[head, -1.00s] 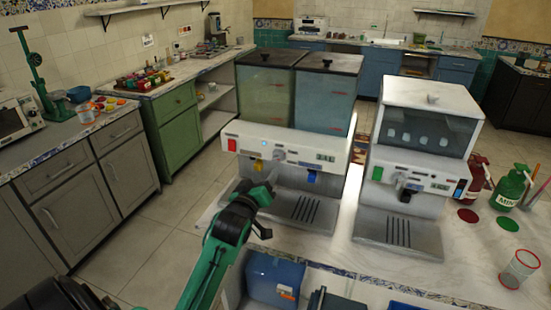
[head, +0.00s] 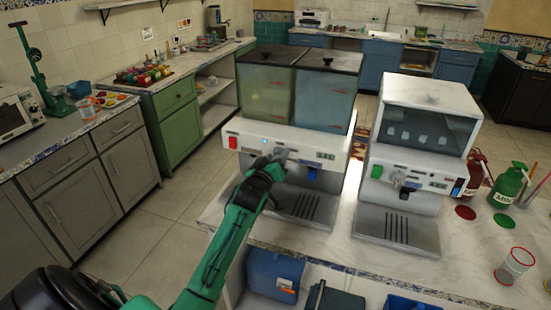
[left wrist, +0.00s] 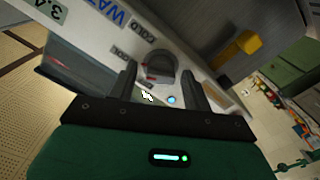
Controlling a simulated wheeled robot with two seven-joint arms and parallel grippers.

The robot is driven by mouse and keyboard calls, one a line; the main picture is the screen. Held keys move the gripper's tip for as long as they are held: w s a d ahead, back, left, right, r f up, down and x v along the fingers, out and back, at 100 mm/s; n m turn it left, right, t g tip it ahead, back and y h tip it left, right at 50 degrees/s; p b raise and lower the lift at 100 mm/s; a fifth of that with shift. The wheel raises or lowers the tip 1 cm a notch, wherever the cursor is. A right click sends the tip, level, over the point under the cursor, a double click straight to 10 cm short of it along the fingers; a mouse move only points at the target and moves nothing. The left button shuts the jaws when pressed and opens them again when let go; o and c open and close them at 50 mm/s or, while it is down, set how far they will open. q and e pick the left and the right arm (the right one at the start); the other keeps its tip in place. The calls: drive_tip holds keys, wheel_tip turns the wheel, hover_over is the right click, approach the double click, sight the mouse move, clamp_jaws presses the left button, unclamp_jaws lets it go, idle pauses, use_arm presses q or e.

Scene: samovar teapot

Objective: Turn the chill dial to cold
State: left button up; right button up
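The twin-tank drink dispenser (head: 240,142) stands on the counter with a white front panel. Its grey chill dial (left wrist: 161,68) shows in the left wrist view, with a red mark on its face and small labels around it, among them COLD. My left gripper (head: 277,157) is at the panel and covers part of the dial area in the head view. In the left wrist view its two fingers (left wrist: 162,85) are apart, one on each side of the dial; contact cannot be told. My right gripper is not in view.
A blue tap lever (head: 312,173) and a yellow lever (left wrist: 238,46) are close by on the dispenser. A second white machine (head: 420,140) stands to the right. Green and red bottles and a glass (head: 515,265) are further right. Blue bins (head: 275,275) sit below the counter's front edge.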

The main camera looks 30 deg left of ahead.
use_arm(q)
drive_tip(key=c, duration=0.8)
drive_tip(key=shift+c, duration=0.2)
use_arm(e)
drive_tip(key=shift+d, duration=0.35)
use_arm(q)
drive_tip(key=shift+m, duration=0.3)
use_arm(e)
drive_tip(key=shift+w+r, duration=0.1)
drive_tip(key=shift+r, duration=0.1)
use_arm(q)
drive_tip(key=shift+m+p, duration=0.55)
drive_tip(key=shift+m, duration=0.45)
drive_tip(key=m+p, duration=0.1)
drive_tip(key=m, duration=0.2)
drive_tip(key=m+p, duration=0.1)
drive_tip(key=m, duration=0.3)
drive_tip(key=shift+d, duration=0.1)
drive_tip(key=shift+m, duration=1.1)
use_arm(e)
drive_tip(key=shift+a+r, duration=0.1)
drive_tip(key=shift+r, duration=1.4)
